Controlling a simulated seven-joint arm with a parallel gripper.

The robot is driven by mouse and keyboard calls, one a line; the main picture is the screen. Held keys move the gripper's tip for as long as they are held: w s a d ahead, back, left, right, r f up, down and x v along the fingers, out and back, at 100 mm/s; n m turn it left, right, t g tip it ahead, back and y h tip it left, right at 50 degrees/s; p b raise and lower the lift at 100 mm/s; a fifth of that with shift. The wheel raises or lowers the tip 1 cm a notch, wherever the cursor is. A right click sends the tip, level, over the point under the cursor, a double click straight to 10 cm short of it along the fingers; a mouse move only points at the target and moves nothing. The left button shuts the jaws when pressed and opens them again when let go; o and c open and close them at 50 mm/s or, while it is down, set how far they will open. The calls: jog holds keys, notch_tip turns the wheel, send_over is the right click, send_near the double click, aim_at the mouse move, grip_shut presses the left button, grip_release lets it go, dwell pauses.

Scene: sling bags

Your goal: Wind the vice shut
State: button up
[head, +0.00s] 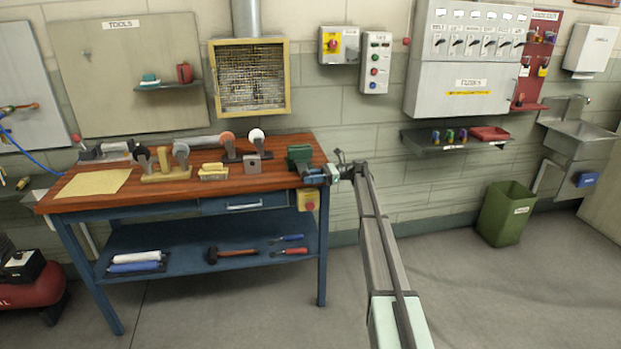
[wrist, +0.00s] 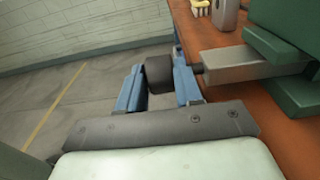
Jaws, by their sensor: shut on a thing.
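The green vice (head: 299,154) is mounted at the right end of the wooden workbench top. It also shows at the upper right of the wrist view (wrist: 280,45), with a grey metal bar (wrist: 240,62) extending left from its body. My gripper (head: 316,176) is at the bench's right edge, beside the vice. How far apart the vice jaws stand cannot be told.
The wooden bench top (head: 215,183) holds a small grey block (head: 252,164), a yellow brush-like item (head: 213,172) and several tools on its left. A yellow box with a red button (head: 308,200) hangs below the vice. Floor right of the bench is clear up to a green bin (head: 507,213).

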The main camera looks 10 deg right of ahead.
dwell(0.3)
jog(key=o, duration=1)
jog(key=shift+c, duration=0.2)
jog(key=d, duration=1.3)
jog(key=shift+d+r, duration=0.35)
